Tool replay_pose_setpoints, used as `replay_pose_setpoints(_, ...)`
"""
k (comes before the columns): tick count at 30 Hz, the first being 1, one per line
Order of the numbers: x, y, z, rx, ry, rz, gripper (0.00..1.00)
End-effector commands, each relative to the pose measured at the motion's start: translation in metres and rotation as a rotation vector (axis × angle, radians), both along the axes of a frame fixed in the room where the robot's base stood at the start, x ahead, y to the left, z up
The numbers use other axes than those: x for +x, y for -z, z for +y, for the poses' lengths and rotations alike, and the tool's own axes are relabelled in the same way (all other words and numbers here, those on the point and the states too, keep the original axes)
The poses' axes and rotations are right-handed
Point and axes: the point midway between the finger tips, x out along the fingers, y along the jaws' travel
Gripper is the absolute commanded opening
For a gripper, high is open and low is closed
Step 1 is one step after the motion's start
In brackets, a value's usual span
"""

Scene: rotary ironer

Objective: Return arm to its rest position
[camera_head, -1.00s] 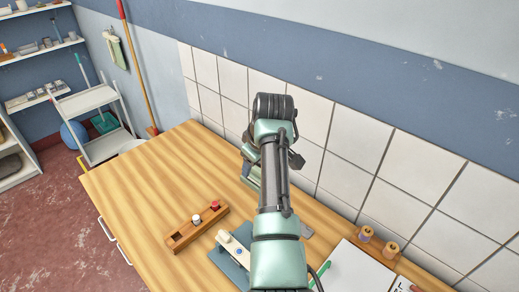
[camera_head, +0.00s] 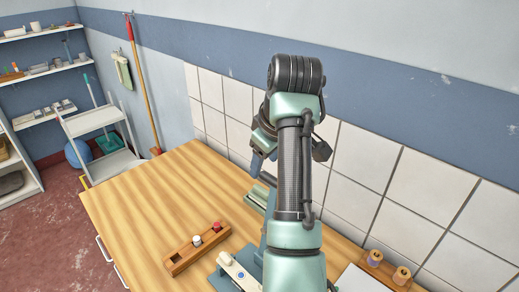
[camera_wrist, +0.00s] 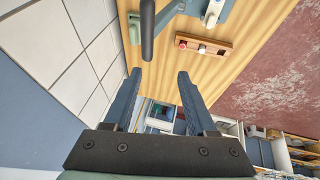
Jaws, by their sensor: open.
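My arm reaches up over the wooden table (camera_head: 140,200) in the head view, its elbow raised against the tiled wall. My gripper (camera_wrist: 158,82) shows in the wrist view with its two blue fingers apart and nothing between them. It is above the table, near the tiles. In the head view the fingers are mostly hidden behind my arm.
A wooden rack (camera_head: 190,254) with a red and a white-topped piece stands on the table, beside a white-and-blue device (camera_head: 238,272). Two wooden spools (camera_head: 389,266) are at the right. The tiled wall (camera_head: 360,160) is close behind my arm. The table's left part is clear.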

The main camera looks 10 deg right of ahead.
Motion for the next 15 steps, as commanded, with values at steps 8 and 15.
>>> replay_pose_setpoints(8, 0.027, -0.043, 0.017, 0.018, 0.115, -0.334, 0.57)
replay_pose_setpoints(15, 0.023, -0.133, 0.042, 0.136, 0.234, -0.812, 0.57)
